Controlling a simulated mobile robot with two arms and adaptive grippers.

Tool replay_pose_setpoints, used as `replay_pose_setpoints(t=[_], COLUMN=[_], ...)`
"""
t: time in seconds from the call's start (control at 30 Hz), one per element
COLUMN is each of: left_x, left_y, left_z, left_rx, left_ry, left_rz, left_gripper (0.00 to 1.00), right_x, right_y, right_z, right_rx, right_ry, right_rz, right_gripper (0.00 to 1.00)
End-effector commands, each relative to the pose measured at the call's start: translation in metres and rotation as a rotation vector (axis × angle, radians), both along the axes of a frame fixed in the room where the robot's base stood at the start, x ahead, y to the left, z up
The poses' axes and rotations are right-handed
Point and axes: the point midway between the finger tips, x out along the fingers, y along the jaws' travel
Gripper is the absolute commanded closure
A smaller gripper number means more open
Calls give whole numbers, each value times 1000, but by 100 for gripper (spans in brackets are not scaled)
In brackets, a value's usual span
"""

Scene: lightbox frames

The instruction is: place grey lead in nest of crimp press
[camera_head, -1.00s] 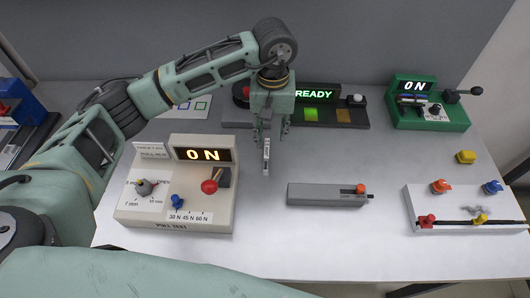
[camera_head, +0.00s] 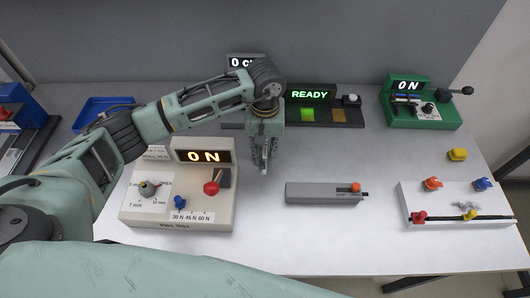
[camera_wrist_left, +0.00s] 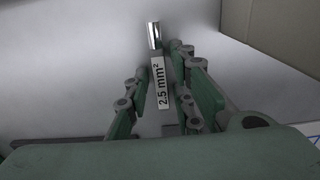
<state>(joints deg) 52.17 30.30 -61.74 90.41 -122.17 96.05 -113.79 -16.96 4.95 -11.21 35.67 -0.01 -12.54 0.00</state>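The grey lead (camera_head: 264,158) hangs from my left gripper (camera_head: 266,150) above the table, between the pull test box and the READY unit. In the left wrist view the lead (camera_wrist_left: 158,85) carries a white "2.5 mm²" label and has a shiny metal end pointing away from the wrist. The fingers of the left gripper (camera_wrist_left: 163,88) stand on both sides of it; the contact itself is hard to see. No unit is readably marked as the crimp press. A green unit (camera_head: 440,118) with a black-knobbed lever and an ON display stands at the back right. My right gripper is out of view.
The pull test box (camera_head: 135,213), with an ON display, stands front left of the gripper. The READY unit (camera_head: 338,104) is behind it. A grey block (camera_head: 320,195) and a white slider panel (camera_head: 442,205) lie to the right. The table between them is clear.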

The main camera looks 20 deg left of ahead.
Motion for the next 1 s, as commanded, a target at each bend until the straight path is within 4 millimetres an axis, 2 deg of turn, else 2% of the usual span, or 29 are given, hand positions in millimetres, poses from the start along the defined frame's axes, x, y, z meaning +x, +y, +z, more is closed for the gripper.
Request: replay_pose_setpoints(t=[0.03,0.2,0.63,0.77,0.87,1.0], left_x=[0,0,1,1,2,-18], left_y=[0,0,0,0,0,-23], left_z=[0,0,6,20,38,56], left_rx=[0,0,-1,-1,-1,-2], left_ry=[0,0,-2,-4,-7,-4], left_rz=[0,0,0,0,-1,-8], left_gripper=[85,100,100,100,100,100], right_x=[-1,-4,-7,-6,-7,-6], right_y=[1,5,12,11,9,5], right_z=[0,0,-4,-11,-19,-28], right_rx=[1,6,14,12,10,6], right_ry=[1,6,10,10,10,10], right_rz=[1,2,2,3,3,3], right_gripper=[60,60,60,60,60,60])
